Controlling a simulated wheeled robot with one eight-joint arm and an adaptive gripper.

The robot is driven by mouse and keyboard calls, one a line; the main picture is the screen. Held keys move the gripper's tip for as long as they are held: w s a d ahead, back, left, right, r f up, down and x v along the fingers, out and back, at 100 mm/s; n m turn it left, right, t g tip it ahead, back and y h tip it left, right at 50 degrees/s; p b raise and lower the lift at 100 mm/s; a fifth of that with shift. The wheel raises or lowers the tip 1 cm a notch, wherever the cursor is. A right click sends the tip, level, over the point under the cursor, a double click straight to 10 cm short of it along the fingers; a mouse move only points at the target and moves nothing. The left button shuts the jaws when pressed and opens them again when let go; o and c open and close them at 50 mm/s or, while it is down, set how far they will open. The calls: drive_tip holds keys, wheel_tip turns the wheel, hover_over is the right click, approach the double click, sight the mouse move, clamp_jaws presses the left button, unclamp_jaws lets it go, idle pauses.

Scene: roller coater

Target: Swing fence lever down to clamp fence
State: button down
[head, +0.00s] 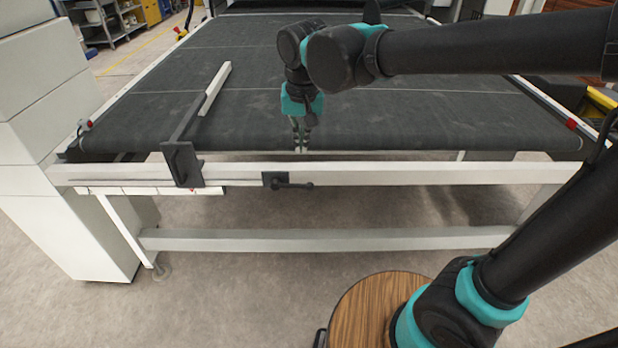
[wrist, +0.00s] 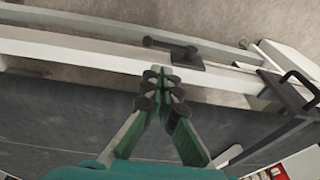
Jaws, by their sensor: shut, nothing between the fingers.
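The fence lever (head: 294,186) is a dark handle on a small black block (head: 275,180) on the front of the white rail. The handle lies about level, pointing right in the head view. The lever also shows in the wrist view (wrist: 165,44), just beyond my fingertips. The fence (head: 183,165) is a black bracket on the rail, left of the lever, with an arm and white bar (head: 216,88) over the belt. My gripper (head: 301,147) points down at the belt's front edge, above and behind the lever and apart from it. Its fingertips (wrist: 162,82) are together and empty.
The dark conveyor belt (head: 400,120) fills the area behind the white front rail (head: 400,173). A lower crossbar (head: 330,240) runs below. A white cabinet (head: 50,150) stands at the left. Floor in front of the rail is mostly clear.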

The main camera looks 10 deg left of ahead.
sight(301, 187)
drive_tip(key=shift+f, duration=0.1)
drive_tip(key=f, duration=0.4)
drive_tip(key=w+f, duration=0.1)
drive_tip(key=f, duration=0.4)
drive_tip(key=w+a+f, duration=0.1)
drive_tip(key=f, duration=0.3)
drive_tip(key=shift+w+a+f, duration=0.1)
drive_tip(key=shift+w+f, duration=0.15)
drive_tip(key=shift+f, duration=0.1)
drive_tip(key=shift+f+y, duration=0.15)
drive_tip(key=shift+y, duration=0.35)
